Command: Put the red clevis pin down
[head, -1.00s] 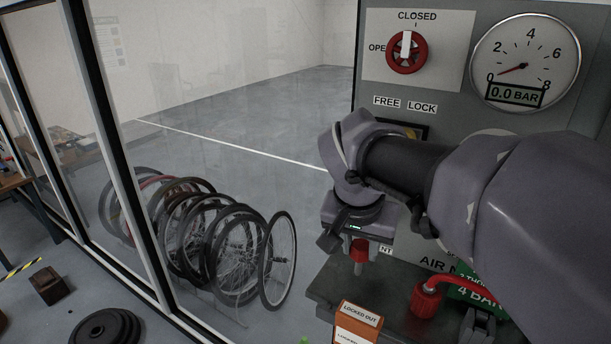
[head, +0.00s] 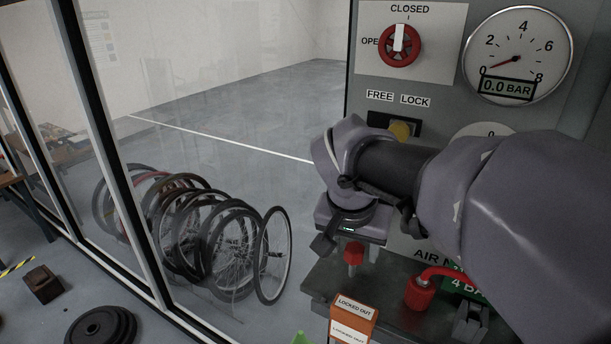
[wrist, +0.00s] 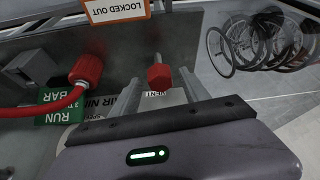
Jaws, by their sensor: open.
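The red clevis pin (head: 353,253) has a red hexagonal head and a thin grey shank. In the head view it is upright, head up, just below my gripper (head: 354,262) and over the dark shelf (head: 322,277). I cannot tell exactly whether its shank tip touches the shelf. In the wrist view the pin (wrist: 159,77) sits between the two fingertips of my gripper (wrist: 160,82), with visible gaps on both sides. The gripper is open. In the head view its fingers are partly hidden by the wrist.
An orange "LOCKED OUT" box (head: 352,318) stands near the shelf's front. A red hose fitting (head: 420,292) and a green sign (head: 468,286) are to the right. The panel with its red valve knob (head: 400,45) and gauge (head: 517,57) rises behind. Bicycle wheels (head: 190,235) stand left.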

